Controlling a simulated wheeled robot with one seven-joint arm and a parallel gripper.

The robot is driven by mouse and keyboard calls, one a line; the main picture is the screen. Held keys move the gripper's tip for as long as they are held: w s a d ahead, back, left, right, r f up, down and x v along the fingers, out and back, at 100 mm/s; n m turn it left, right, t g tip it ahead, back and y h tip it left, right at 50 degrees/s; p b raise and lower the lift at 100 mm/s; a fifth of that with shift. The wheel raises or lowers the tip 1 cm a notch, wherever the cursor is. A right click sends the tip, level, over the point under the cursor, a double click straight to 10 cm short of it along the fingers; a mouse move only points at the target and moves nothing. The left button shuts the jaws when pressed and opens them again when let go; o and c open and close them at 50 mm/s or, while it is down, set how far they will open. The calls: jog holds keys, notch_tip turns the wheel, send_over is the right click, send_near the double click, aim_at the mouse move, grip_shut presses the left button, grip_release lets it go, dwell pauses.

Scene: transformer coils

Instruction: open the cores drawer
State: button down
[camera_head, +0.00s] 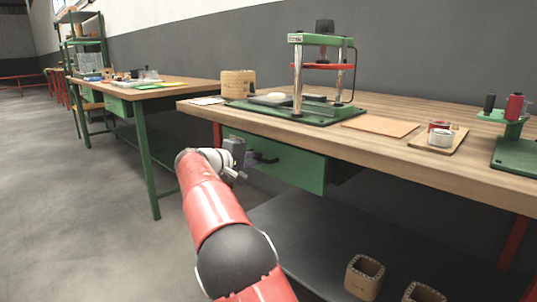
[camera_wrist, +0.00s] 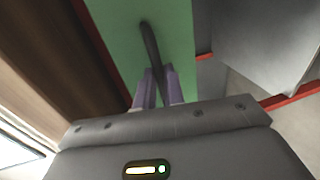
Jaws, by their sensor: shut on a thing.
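The green drawer (camera_head: 290,163) hangs under the near wooden workbench. Its front also fills the upper middle of the wrist view (camera_wrist: 115,30). A dark bar handle (camera_wrist: 149,42) stands out from that front. My gripper (camera_wrist: 158,78) has its two purple-grey fingers on either side of the handle's lower end, shut on it. In the head view my gripper (camera_head: 247,163) is at the drawer front, at the end of my red arm. The handle is mostly hidden there, and I cannot read any label on the drawer.
Two square cores (camera_head: 364,275) sit on the dark lower shelf. Another bench (camera_head: 150,91) stands at left, with open floor in front.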

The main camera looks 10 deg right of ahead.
jog(key=f+v, duration=0.2)
jog(key=v, duration=0.9)
jog(key=f+p+v, duration=0.1)
jog(key=f+v, duration=0.1)
jog(key=v, duration=0.9)
jog(key=shift+s+a+f, duration=0.35)
jog(key=shift+s+a, duration=0.1)
jog(key=shift+a, duration=0.2)
jog(key=c, duration=1.5)
grip_release()
jog(key=p+v, duration=0.1)
jog(key=v, duration=0.6)
jog(key=shift+s+a+p, duration=0.2)
jog(key=shift+a+p, duration=0.1)
jog(key=shift+a, duration=0.05)
jog(key=shift+r, duration=0.1)
